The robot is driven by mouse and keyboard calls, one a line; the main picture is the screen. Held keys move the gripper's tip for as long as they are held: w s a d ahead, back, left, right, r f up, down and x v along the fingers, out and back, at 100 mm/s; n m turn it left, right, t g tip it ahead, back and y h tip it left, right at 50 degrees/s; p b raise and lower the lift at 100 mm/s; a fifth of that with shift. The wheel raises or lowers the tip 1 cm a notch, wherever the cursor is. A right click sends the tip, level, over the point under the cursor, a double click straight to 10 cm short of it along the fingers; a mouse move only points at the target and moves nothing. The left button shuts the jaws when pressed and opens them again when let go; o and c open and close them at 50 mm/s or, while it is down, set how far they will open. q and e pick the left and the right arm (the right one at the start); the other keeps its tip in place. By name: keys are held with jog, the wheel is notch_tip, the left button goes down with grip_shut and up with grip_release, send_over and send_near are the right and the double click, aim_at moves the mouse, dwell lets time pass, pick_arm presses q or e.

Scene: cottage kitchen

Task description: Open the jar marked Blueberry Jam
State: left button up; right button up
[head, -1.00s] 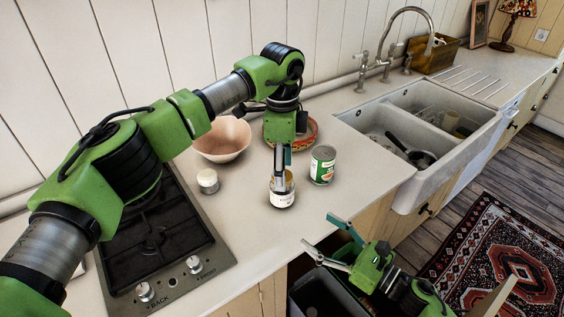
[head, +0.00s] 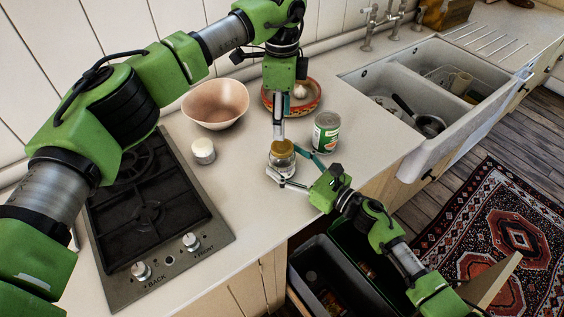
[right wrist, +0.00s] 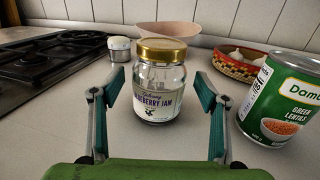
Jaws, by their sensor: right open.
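The blueberry jam jar (head: 281,164) stands upright on the counter, clear glass with a gold lid (head: 282,148). In the right wrist view the jar (right wrist: 158,92) shows a label reading "...EBERRY JAM", and its lid (right wrist: 161,49) is on. My right gripper (head: 285,160) is open at jar height, one finger on each side. In the right wrist view its fingertips (right wrist: 159,82) show gaps to the jar. My left gripper (head: 278,128) points down above the lid, seen edge-on, so its opening is unclear.
A green lentils can (head: 326,133) stands close on the jar's right. The hob (head: 150,215) is left, the sink (head: 420,100) right. An open drawer with bins (head: 325,270) is below.

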pick_arm(q)
jog(key=shift+s+r, duration=0.15)
jog(key=shift+s, duration=0.1)
pick_arm(e)
jog(key=shift+x, duration=0.85)
jog(key=shift+a+r, duration=0.1)
jog(key=shift+a, duration=0.15)
pick_arm(q)
jog(key=shift+w, duration=0.15)
pick_arm(e)
jog(key=shift+w, duration=0.25)
